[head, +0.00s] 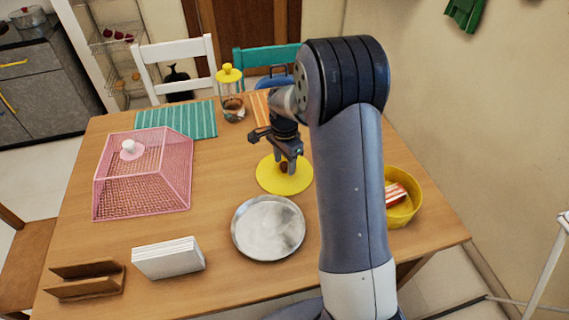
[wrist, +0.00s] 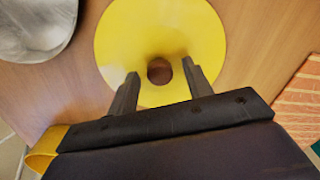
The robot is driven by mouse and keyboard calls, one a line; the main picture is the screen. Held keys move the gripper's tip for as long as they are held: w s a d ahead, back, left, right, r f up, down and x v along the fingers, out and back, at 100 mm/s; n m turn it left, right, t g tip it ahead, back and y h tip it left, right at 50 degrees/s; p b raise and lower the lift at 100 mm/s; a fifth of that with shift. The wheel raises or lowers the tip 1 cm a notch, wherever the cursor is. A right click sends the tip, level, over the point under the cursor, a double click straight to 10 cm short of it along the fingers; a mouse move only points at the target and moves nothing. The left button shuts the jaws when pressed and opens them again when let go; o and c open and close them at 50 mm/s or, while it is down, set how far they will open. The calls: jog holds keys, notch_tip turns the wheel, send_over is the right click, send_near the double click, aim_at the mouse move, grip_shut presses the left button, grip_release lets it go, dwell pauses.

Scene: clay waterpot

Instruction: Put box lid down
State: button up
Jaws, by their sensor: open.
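The box lid (head: 273,178) is a flat yellow disc with a small dark red-brown knob (head: 284,167) at its middle. It lies on the wooden table, behind the metal plate. My gripper (head: 291,160) points down over the lid. In the wrist view the lid (wrist: 120,35) fills the upper middle, and its knob (wrist: 159,70) shows between the two fingertips. My gripper (wrist: 161,76) is open, with a finger on each side of the knob and a gap around it. I cannot tell the exact height of the fingertips above the lid.
A round metal plate (head: 268,228) lies in front of the lid. A yellow bowl (head: 403,211) with a striped packet stands at the right, partly behind my arm. A pink mesh cover (head: 143,184), a white stack (head: 168,258) and a wooden holder (head: 86,281) occupy the left side. A yellow-topped jar (head: 232,103) stands at the back.

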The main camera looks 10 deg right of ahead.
aim_at(285, 164)
notch_tip(285, 164, up, 11)
jog(key=shift+f, duration=0.15)
dwell(0.4)
notch_tip(285, 164, down, 13)
jog(key=shift+r, duration=0.1)
notch_tip(285, 164, up, 3)
jog(key=shift+f, duration=0.1)
jog(key=shift+r, duration=0.65)
jog(key=shift+f, duration=0.1)
